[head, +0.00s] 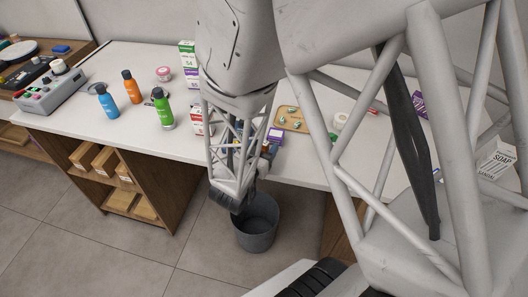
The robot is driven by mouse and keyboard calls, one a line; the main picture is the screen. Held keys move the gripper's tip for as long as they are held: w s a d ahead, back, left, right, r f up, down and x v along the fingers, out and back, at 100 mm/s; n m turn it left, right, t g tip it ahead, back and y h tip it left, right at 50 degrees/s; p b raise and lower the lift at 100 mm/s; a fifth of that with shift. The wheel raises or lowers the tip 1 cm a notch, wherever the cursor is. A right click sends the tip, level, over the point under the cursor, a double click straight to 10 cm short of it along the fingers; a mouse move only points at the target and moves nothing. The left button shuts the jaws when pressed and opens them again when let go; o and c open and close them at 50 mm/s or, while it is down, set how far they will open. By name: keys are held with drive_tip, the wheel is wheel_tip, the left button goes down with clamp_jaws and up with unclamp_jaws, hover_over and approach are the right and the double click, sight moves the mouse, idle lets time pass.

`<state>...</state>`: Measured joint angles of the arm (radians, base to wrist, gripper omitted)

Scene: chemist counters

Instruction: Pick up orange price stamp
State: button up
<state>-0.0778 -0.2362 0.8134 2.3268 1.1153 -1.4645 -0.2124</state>
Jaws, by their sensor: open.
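I cannot make out an orange price stamp for certain. My gripper (232,203) hangs in front of the counter edge, above and just left of the bin, pointing down. It is open, and I see nothing between its jaws. My arm hides part of the counter behind it.
The white counter (70,118) holds blue (107,102), orange (132,88) and green bottles (162,108) at left. A grey bin (257,224) stands on the floor below. Boxes (188,65) stand behind my arm.

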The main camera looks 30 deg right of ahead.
drive_tip(key=shift+w+d, duration=0.1)
idle(0.6)
drive_tip(key=c, duration=1.1)
drive_tip(key=shift+r, duration=0.1)
drive_tip(key=shift+v, duration=9)
